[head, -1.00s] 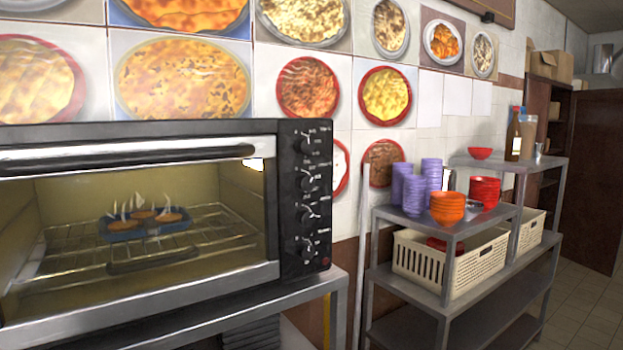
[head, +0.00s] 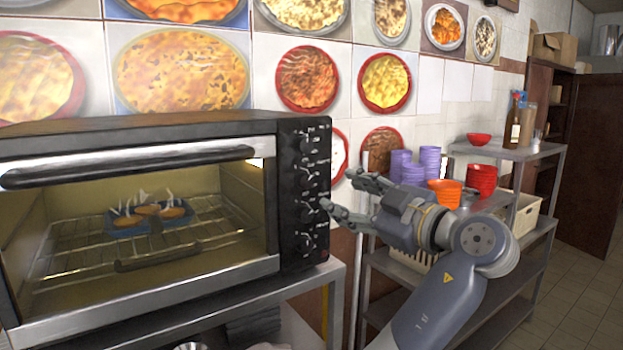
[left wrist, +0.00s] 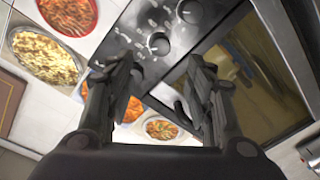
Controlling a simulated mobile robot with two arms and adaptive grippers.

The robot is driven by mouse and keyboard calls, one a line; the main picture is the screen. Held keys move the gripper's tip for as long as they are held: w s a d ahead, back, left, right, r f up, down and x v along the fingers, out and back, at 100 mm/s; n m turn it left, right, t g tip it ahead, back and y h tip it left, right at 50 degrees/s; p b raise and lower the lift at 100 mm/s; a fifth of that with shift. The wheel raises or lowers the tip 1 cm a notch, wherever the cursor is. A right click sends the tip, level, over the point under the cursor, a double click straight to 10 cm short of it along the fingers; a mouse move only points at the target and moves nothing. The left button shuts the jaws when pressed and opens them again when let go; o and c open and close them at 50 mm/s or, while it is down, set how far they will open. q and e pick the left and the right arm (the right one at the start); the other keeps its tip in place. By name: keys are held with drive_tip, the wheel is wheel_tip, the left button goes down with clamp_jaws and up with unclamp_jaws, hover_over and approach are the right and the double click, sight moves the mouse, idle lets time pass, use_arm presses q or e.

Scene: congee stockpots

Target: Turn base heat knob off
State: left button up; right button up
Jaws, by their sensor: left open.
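A black toaster oven has a control panel (head: 324,150) on its right side with a column of several dark knobs. The lower knobs are at panel mid-height (head: 306,212) and near its bottom (head: 306,243). The labels are too small to read, so I cannot tell which is the base heat knob. My left gripper (head: 338,189) is open and empty, its fingers pointing left at the panel beside the middle knobs. In the left wrist view, the open fingers (left wrist: 162,70) frame part of the panel, with two knobs (left wrist: 160,42) (left wrist: 190,11) beyond them. Contact is not visible.
The oven (head: 135,122) stands on a metal table (head: 240,300); a blue tray of food (head: 140,230) is on its lit rack. A metal shelf (head: 530,255) with purple cups (head: 408,168) and orange bowls (head: 445,190) stands behind my left arm. Tiled floor shows at right.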

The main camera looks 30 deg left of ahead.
sight(307, 182)
use_arm(q)
drive_tip(key=p+x, duration=0.4)
drive_tip(key=x, duration=0.5)
drive_tip(key=shift+a+r, duration=0.15)
drive_tip(key=shift+a, duration=0.2)
drive_tip(key=shift+w+a, duration=0.25)
drive_tip(key=shift+a, duration=0.3)
drive_tip(key=c, duration=1.1)
